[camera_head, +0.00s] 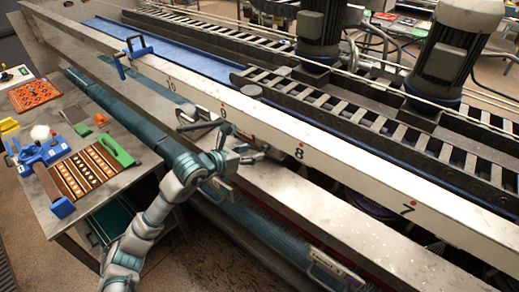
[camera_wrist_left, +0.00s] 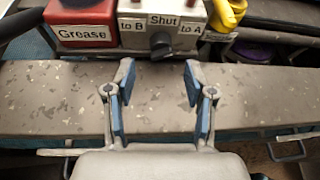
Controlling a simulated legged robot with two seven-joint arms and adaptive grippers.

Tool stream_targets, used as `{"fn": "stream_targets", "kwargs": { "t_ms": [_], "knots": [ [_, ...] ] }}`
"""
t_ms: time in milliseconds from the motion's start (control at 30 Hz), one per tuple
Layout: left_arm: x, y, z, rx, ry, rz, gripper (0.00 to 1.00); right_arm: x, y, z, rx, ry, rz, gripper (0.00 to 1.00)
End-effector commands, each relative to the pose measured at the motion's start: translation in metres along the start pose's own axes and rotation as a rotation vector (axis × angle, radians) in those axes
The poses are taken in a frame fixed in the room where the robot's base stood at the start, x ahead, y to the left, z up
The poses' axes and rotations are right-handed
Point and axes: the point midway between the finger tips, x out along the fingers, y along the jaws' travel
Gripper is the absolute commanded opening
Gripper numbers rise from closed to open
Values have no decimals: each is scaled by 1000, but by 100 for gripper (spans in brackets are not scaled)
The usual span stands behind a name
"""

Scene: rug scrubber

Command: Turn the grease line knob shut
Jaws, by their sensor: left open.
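The grease line knob (camera_wrist_left: 160,45) is a dark knob on a pale grey block, below the label "Shut" and between the labels "to B" and "to A". A red box labelled "Grease" (camera_wrist_left: 82,22) stands to its left. Which way the knob points is hard to tell. My left gripper (camera_wrist_left: 160,82) is open and empty, with its two blue-padded fingers apart over a worn grey beam (camera_wrist_left: 40,95). The knob lies beyond the fingertips, roughly in line with the gap. In the head view my left gripper (camera_head: 250,155) is by the long machine frame; the knob cannot be made out there. My right gripper is not seen.
A yellow part (camera_wrist_left: 228,14) is right of the knob block. In the head view a white rail (camera_head: 330,165) with numbers runs behind the gripper. A metal table (camera_head: 130,138) with patterned rug pieces and a blue tool (camera_head: 40,150) stands at the left.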

Motion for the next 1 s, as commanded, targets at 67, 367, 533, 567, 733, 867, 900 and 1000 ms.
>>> {"fn": "stream_targets", "kwargs": {
  "t_ms": [67,367,533,567,733,867,900,1000],
  "knots": [
    [16,0,1,-2,0,-1,54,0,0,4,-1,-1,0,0],
    [46,0,1,0,-2,0,54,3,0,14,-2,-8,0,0],
    [48,0,0,0,-1,0,54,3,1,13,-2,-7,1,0],
    [48,0,0,0,-1,0,54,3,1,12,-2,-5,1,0],
    [47,0,0,0,-1,0,32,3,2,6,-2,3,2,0],
    [47,0,0,0,-1,1,0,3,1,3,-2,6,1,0],
    [47,1,0,0,-1,1,0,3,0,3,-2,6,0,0],
    [47,1,0,-2,-1,1,0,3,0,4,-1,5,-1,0]
  ]
}}
